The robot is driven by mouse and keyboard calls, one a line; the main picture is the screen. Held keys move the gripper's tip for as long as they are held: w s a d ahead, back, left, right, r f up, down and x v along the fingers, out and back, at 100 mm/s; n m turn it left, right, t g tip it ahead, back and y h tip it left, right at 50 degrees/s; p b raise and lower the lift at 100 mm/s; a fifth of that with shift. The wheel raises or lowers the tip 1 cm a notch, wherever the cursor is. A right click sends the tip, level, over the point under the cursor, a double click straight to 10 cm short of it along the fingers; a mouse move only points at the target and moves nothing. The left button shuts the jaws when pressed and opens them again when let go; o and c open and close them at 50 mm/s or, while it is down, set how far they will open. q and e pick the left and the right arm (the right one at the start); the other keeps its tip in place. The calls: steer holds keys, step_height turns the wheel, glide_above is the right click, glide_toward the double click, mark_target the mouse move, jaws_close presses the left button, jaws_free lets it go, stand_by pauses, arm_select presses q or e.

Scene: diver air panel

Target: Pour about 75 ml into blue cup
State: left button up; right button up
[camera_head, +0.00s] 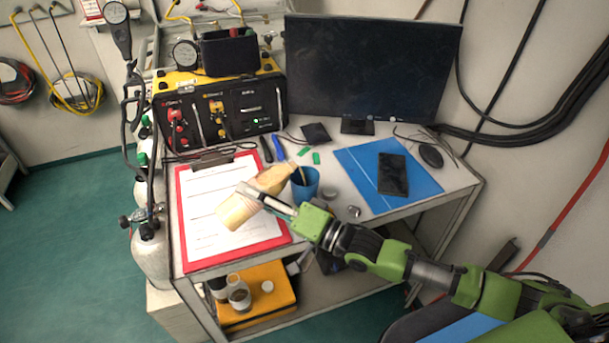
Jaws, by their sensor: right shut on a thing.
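My right gripper (256,197) reaches in from the lower right and is shut on a pale beige bottle-like container (235,212). The container is steeply tilted: its broad end is at the lower left and its narrower part (273,178) points up and right toward the blue cup (305,187). The gripper fingers cross in front of its middle. The blue cup stands upright on the table, and the container's narrow end overlaps its left rim in the picture. I cannot tell whether they touch, or whether liquid is flowing. The cup's contents are hidden. My left gripper is not in view.
A red clipboard (183,238) with paper lies under the container. A blue folder (361,177) with a black phone (393,175) lies right of the cup. Behind stand a monitor (372,66) and the air panel (219,108). Small metal items (353,211) lie near the front edge.

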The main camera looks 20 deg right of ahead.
steer(key=shift+a+r+m, duration=0.1)
steer(key=shift+r+m, duration=0.2)
steer(key=shift+m+t+b, duration=0.3)
steer(key=shift+m+b, duration=0.1)
steer(key=shift+b, duration=0.1)
stand_by(0.4)
steer(key=shift+m+b, duration=0.3)
stand_by(0.7)
steer(key=shift+a+r+n+p, duration=0.15)
steer(key=shift+r+n+p, duration=0.3)
steer(key=shift+p, duration=0.3)
steer(key=n+p, duration=0.1)
steer(key=f+n+g+p, duration=0.1)
steer(key=n, duration=0.1)
steer(key=shift+d+h, duration=0.25)
steer(key=shift+h, duration=0.15)
steer(key=shift+f, duration=0.25)
steer(key=p, duration=0.1)
steer(key=r+n+p, duration=0.1)
steer(key=p, duration=0.1)
steer(key=shift+w+d+r+n+g, duration=0.1)
steer(key=shift+w+d+n+g, duration=0.15)
steer(key=shift+d+g, duration=0.15)
steer(key=shift+d+n+h+p, duration=0.2)
steer(key=shift+n+h+p, duration=0.1)
steer(key=shift+n+p, duration=0.15)
